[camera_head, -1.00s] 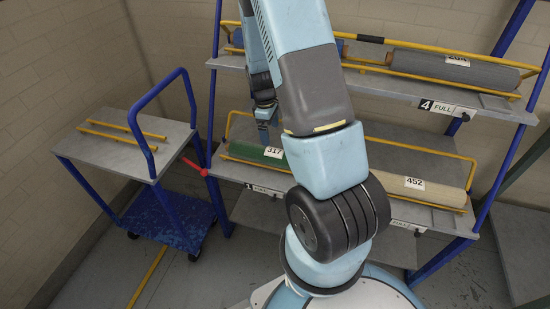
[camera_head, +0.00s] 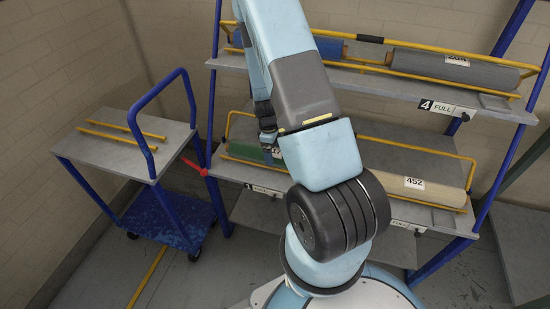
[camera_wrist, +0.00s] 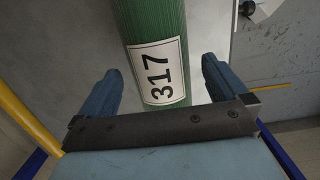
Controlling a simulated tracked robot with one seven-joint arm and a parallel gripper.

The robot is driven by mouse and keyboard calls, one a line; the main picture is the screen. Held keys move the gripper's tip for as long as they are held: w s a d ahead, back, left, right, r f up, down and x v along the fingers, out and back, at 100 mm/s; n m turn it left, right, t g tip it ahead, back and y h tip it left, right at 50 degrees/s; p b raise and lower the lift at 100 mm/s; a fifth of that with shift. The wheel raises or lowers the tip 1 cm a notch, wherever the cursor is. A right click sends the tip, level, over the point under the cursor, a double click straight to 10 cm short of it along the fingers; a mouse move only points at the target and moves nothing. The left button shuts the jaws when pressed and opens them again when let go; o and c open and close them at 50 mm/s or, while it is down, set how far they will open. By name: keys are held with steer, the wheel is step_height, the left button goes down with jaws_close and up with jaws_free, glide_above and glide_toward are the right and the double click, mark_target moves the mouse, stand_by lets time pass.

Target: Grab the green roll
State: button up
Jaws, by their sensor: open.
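The green roll (camera_head: 247,153) lies on the lower shelf (camera_head: 231,172) of the blue-framed rack, at its left end. My arm hides its right part. In the wrist view the green roll (camera_wrist: 151,22) carries a white label reading 317 and runs from the top edge down between the fingers. My gripper (camera_wrist: 158,82) is open, with one blue finger on each side of the roll and a visible gap on both sides. In the head view my gripper (camera_head: 268,146) is at the roll, mostly hidden by my arm.
A beige roll (camera_head: 432,191) labelled 452 lies on the same shelf at right. A grey roll (camera_head: 455,68) and a blue roll (camera_head: 330,48) lie on the upper shelf. Yellow rails border the shelves. A blue cart (camera_head: 125,152) with yellow bars stands at left.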

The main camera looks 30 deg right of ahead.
mark_target(274, 151)
steer(key=shift+s+d+f, duration=0.1)
steer(key=shift+f, duration=0.8)
steer(key=shift+s+d+f, duration=0.1)
steer(key=shift+f, duration=0.75)
steer(key=shift+w, duration=0.1)
steer(key=c, duration=1.5)
